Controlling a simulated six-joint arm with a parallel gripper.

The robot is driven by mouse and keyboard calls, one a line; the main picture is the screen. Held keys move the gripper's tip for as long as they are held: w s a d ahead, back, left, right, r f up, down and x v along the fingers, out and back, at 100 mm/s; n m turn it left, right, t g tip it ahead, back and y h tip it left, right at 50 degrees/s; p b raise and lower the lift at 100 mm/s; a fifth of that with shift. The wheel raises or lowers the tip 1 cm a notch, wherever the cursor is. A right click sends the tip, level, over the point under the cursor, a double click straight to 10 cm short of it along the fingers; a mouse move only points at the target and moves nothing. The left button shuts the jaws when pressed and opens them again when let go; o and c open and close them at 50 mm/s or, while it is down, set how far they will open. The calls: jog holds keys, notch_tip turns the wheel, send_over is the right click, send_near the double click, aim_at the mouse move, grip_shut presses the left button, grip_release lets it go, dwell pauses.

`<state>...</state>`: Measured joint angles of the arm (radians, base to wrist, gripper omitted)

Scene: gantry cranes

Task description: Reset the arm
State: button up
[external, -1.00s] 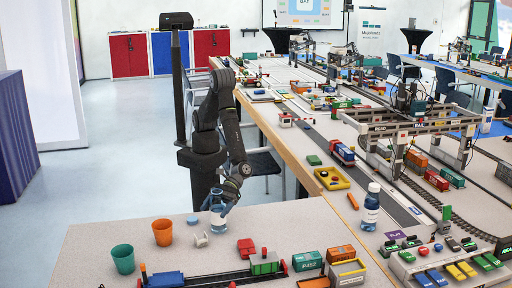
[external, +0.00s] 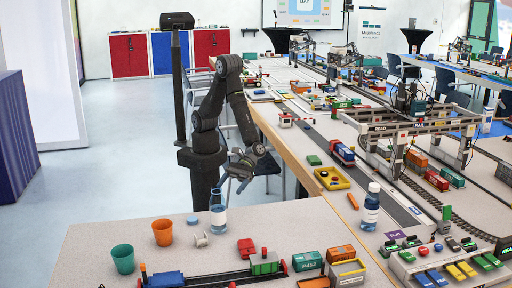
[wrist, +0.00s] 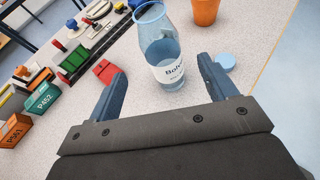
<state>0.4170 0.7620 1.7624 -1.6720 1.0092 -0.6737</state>
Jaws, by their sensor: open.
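My gripper (external: 233,183) is open and empty, raised above and behind the near table's far edge. In the wrist view its two blue fingers (wrist: 163,88) stand wide apart. A clear bottle (external: 218,210) with a white label and blue contents stands upright on the near table, just below and in front of my gripper. In the wrist view the bottle (wrist: 162,60) stands beyond the fingertips, between their lines, and I see no contact with it.
An orange cup (external: 162,232), a teal cup (external: 123,259), a blue cap (external: 192,219) and a white spool (external: 201,240) are near the bottle. A toy train (external: 265,263), containers (external: 307,261) and a red block (external: 246,246) lie nearer the front. Another bottle (external: 371,208) stands right.

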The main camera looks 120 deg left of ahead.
aim_at(213, 204)
jog(key=shift+d, duration=0.1)
jog(key=x, duration=1.1)
jog(key=shift+d+f, duration=0.15)
jog(key=shift+d, duration=0.3)
jog(key=shift+r, duration=1.45)
jog(key=shift+f, duration=0.1)
